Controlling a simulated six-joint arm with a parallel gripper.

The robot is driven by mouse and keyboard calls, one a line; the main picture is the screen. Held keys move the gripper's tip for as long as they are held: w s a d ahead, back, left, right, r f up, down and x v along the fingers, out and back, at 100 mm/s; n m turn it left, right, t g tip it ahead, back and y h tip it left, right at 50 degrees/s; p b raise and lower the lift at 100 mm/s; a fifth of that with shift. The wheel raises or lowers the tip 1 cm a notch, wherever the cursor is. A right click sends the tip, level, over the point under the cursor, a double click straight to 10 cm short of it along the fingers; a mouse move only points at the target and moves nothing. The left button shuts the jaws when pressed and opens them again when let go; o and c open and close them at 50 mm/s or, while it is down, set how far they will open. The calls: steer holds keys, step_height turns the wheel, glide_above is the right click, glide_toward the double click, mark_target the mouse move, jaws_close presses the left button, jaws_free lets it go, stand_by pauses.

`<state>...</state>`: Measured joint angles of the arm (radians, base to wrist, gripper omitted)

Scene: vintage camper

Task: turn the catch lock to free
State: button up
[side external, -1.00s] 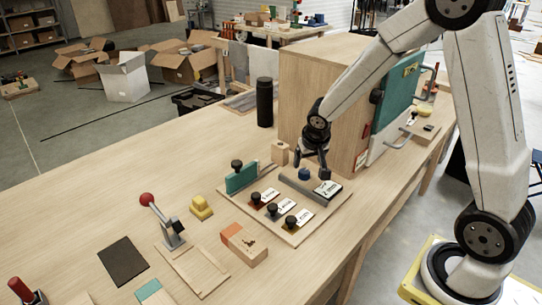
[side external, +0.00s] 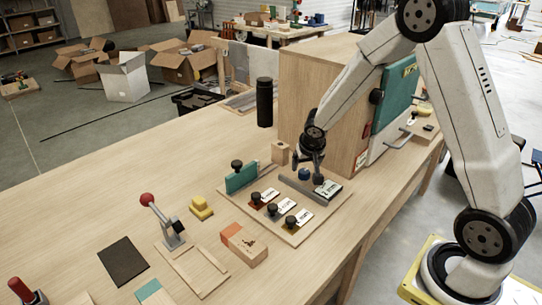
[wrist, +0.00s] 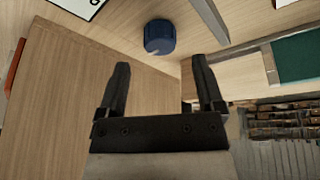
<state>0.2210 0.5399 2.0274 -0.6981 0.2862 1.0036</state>
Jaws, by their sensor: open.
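A round dark-blue knob (side external: 304,174) stands on a wooden board near a label plate (side external: 327,188). In the wrist view the blue knob (wrist: 158,38) lies ahead of my fingertips, roughly centred between them. My gripper (side external: 307,170) is low over the board beside the knob. In the wrist view my gripper (wrist: 160,66) has its two fingers apart with nothing between them, and the knob shows just beyond the tips. No part is marked as the catch lock, so I cannot tell for sure that this knob is it.
A large wooden cabinet (side external: 312,85) with a teal panel (side external: 399,92) stands close behind my gripper. The board (side external: 295,235) also carries black knobs with labels and a teal block (side external: 241,179). A dark bottle (side external: 264,102) stands at the back left.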

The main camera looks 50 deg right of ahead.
mark_target(305, 171)
steer(key=shift+x, duration=2)
jaws_close()
steer(key=shift+n+t+y, duration=0.4)
steer(key=shift+n+y, duration=0.1)
steer(key=shift+n, duration=1)
jaws_free()
steer(key=shift+s+r, duration=0.1)
